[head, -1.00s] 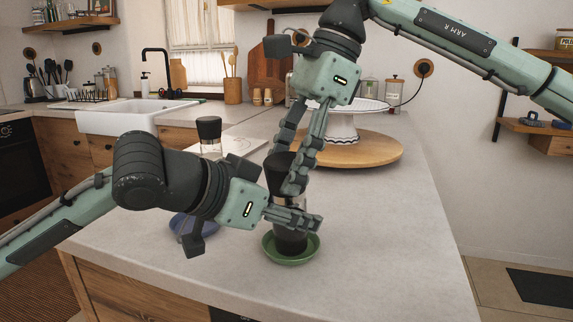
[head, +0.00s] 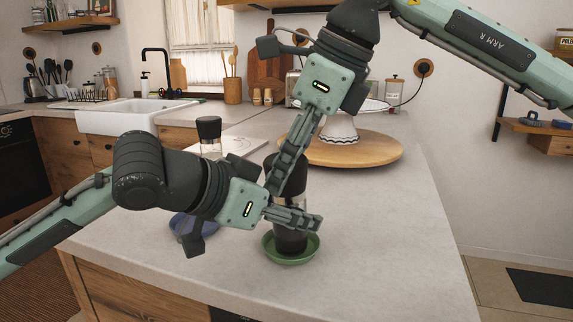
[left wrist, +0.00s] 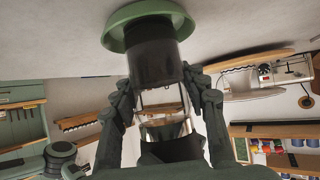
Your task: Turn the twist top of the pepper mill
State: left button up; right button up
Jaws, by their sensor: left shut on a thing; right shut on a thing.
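The pepper mill (head: 290,241) has a dark top, a clear middle and a black base. It stands upright on a small green dish (head: 291,262) near the counter's front. My left gripper (head: 308,221) is shut around the mill's body from the left, just above the base. My right gripper (head: 284,184) points down from above and is shut on the twist top, which its fingers partly cover. In the left wrist view the black base (left wrist: 153,60) and the green dish (left wrist: 140,14) appear upside down, with the left fingers on both sides of the body.
A blue dish (head: 181,226) lies left of the mill, partly behind my left arm. A second mill (head: 209,128) with a black top stands farther back. A white cake stand (head: 338,132) is on a round wooden board (head: 375,152) behind. The counter to the right is clear.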

dwell(0.4)
jog(key=o, duration=1.2)
jog(key=n+g, duration=0.2)
jog(key=n, duration=0.2)
jog(key=n+g, duration=0.2)
jog(key=n, duration=0.2)
jog(key=shift+w, duration=0.1)
jog(key=n+g+h, duration=0.1)
jog(key=n, duration=0.1)
jog(key=shift+n, duration=0.4)
jog(key=shift+r+n, duration=0.35)
jog(key=shift+n, duration=0.05)
jog(key=v, duration=1.1)
jog(key=shift+w+d+r, duration=0.1)
jog(key=shift+w, duration=0.1)
